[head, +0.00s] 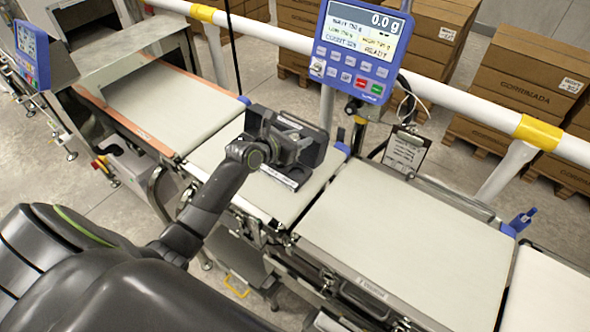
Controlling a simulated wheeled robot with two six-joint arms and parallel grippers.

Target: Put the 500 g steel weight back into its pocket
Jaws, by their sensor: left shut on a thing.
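A dark weight case (279,177) with a pale label on its front edge sits on the middle weighing belt. Its raised dark back part (317,150) stands behind my left gripper (293,147). Round dark pockets show in the case at the right of the gripper. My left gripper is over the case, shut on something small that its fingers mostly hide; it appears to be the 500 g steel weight. I cannot tell whether the weight touches the case. My right gripper is not in view.
A white rail (450,97) runs behind the belts. The right belt (400,245) and the left belt (165,100) are bare. Cardboard boxes (515,90) stand behind.

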